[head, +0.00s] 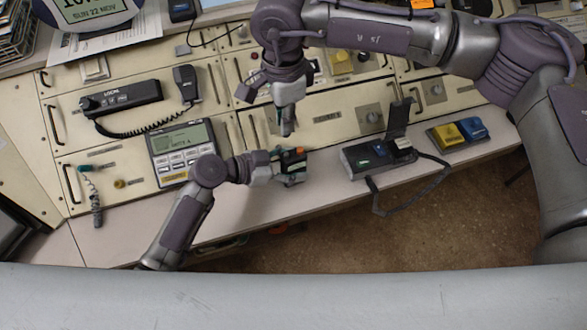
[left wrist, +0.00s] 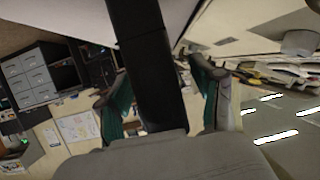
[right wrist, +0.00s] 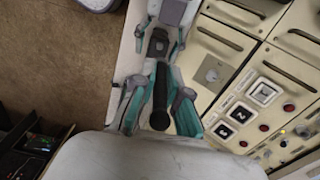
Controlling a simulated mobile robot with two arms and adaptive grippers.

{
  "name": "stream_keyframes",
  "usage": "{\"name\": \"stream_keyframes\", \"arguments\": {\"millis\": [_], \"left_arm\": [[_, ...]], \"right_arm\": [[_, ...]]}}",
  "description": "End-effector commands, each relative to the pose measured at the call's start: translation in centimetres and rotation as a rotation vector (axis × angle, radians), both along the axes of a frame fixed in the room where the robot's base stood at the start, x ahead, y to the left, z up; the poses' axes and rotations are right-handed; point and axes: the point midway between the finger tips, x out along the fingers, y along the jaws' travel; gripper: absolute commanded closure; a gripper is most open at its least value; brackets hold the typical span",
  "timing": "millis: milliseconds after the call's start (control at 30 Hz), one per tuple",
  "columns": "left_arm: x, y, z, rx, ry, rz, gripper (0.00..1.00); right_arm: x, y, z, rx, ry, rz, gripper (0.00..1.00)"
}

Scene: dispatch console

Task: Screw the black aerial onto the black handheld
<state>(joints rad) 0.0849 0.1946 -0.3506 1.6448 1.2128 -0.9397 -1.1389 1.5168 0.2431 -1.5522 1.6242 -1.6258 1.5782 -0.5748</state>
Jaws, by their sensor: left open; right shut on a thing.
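My right gripper (head: 287,130) points down above my left gripper (head: 290,165) at the desk's front edge. The right gripper is shut on the black aerial (right wrist: 160,95), a thin rod with a round end towards the camera. My left gripper is open, its fingers (left wrist: 165,95) on either side of a long black body, which looks like the black handheld (left wrist: 145,50). In the right wrist view the handheld's dark top (right wrist: 157,46) lies beyond the aerial, roughly in line with it. I cannot tell whether aerial and handheld touch.
A black unit with a raised lid (head: 375,152) and a looped cable stands on the desk to the right. Yellow and blue blocks (head: 458,133) lie beyond it. A display unit (head: 183,148) and a corded radio (head: 122,97) are at left. Open floor (head: 400,235) lies in front.

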Motion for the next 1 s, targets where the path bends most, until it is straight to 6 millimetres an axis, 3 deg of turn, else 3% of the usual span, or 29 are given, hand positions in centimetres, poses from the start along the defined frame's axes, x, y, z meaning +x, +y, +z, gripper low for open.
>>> {"name": "stream_keyframes", "arguments": {"millis": [67, 433, 733, 1000], "left_arm": [[0.0, 0.0, 0.0, 0.0, 0.0, 0.0, 0.37], [0.0, 0.0, 0.0, 0.0, 0.0, 0.0, 0.98], [0.0, 0.0, 0.0, 0.0, 0.0, 0.0, 1.0], [0.0, 0.0, 0.0, 0.0, 0.0, 0.0, 1.0]], "right_arm": [[0.0, 0.0, 0.0, 0.0, 0.0, 0.0, 1.0], [0.0, 0.0, 0.0, 0.0, 0.0, 0.0, 1.0], [0.0, 0.0, -0.4, 0.0, 0.001, 0.0, 1.0], [-0.1, 0.0, -4.1, -0.003, 0.004, -0.001, 1.0]]}}
